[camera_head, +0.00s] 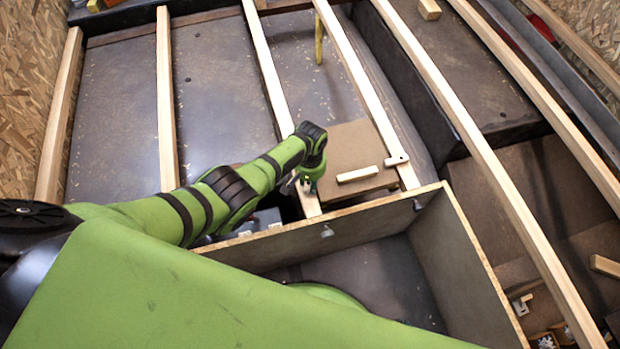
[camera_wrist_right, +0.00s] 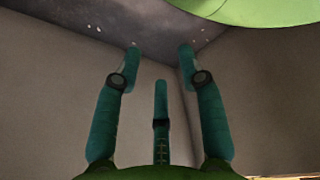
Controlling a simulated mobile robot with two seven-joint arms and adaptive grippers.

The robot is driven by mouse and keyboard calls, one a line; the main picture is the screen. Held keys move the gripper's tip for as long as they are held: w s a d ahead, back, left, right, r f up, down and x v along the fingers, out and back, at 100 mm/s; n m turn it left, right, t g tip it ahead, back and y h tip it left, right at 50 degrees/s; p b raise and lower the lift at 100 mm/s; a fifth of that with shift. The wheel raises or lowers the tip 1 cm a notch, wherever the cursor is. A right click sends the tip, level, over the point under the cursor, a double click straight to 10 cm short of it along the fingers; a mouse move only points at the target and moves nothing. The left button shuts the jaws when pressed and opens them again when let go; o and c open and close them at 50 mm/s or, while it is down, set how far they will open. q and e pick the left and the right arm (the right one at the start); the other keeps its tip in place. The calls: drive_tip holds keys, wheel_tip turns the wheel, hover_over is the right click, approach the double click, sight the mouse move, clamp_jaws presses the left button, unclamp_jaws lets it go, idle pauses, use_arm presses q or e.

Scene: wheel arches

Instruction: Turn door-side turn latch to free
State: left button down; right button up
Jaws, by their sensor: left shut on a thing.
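My left gripper (camera_head: 308,186) reaches down to the light batten on the left edge of a brown panel (camera_head: 362,143). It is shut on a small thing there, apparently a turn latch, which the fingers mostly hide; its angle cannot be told. Another pale turn latch (camera_head: 396,160) sits on the batten at the panel's right edge, lying crosswise to that batten. A pale wooden bar (camera_head: 357,174) is fixed on the panel. My right gripper (camera_wrist_right: 160,58) is open and empty in the right wrist view, its fingers apart.
An open wooden box (camera_head: 455,255) stands just in front of the panel, with walls close around my right gripper. Long battens (camera_head: 166,110) run across the dark floor. A dark wheel arch (camera_head: 440,75) rises at right. A yellow post (camera_head: 318,40) stands behind.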

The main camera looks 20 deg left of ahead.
use_arm(q)
drive_tip(key=n, duration=0.3)
drive_tip(key=shift+w+n+p, duration=0.1)
drive_tip(key=shift+n+p, duration=0.25)
drive_tip(key=shift+n, duration=0.95)
use_arm(e)
drive_tip(key=s, duration=0.3)
drive_tip(key=shift+s+g, duration=0.4)
use_arm(q)
drive_tip(key=shift+a, duration=0.1)
use_arm(e)
drive_tip(key=shift+w+r, duration=0.1)
drive_tip(key=shift+w, duration=0.2)
use_arm(q)
drive_tip(key=c, duration=0.9)
unclamp_jaws()
use_arm(e)
drive_tip(key=shift+w, duration=0.15)
drive_tip(key=shift+w+d, duration=0.1)
